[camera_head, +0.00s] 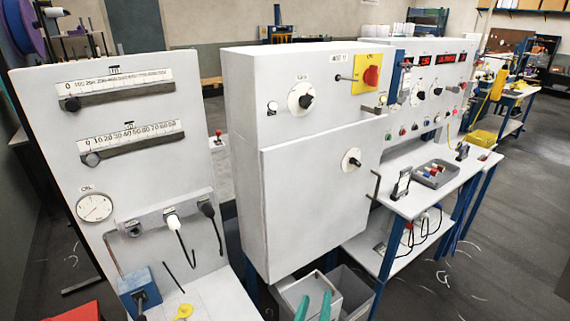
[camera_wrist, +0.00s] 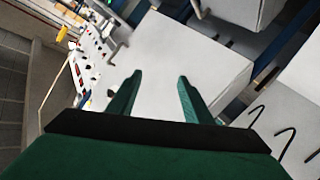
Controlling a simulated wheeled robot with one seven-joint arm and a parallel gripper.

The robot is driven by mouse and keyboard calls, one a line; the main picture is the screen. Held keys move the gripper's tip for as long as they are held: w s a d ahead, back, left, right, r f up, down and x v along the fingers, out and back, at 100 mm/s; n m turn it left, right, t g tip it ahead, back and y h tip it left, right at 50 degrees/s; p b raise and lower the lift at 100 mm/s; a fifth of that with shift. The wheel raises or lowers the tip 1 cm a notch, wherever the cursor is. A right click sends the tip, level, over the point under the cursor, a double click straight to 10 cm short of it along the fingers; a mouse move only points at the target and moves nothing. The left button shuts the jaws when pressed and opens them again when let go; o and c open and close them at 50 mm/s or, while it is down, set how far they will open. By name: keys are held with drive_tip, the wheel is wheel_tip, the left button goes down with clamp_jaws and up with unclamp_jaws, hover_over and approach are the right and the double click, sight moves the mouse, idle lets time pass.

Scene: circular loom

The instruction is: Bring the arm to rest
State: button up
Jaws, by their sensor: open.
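My gripper shows in the head view as two teal fingertips (camera_head: 313,308) at the bottom edge, in front of the lower part of the grey cabinet (camera_head: 315,195). In the wrist view my gripper (camera_wrist: 155,85) has its two green fingers spread apart with nothing between them. A white panel (camera_wrist: 195,65) lies beyond the fingers, apart from them as far as I can tell. The rest of my arm is hidden in the head view.
A left panel (camera_head: 50,130) carries two sliders, a gauge and plugs. A blue block (camera_head: 138,287) stands below it. Grey bins (camera_head: 352,285) stand under the cabinet. A shelf with a grey tray (camera_head: 435,174) is to the right. Dark floor (camera_head: 480,260) is open at the right.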

drive_tip(key=s+a+f+n+y, duration=0.1)
drive_tip(key=s+f+y, duration=0.25)
drive_tip(key=s, duration=0.85)
drive_tip(key=s+a+f+n+y, duration=0.15)
drive_tip(key=s+f, duration=0.25)
drive_tip(key=s, duration=0.8)
drive_tip(key=s+a+r+m, duration=0.2)
drive_tip(key=s+a, duration=0.1)
drive_tip(key=s, duration=0.4)
drive_tip(key=s+a+r+m, duration=0.3)
drive_tip(key=s, duration=0.4)
drive_tip(key=shift+s, duration=0.4)
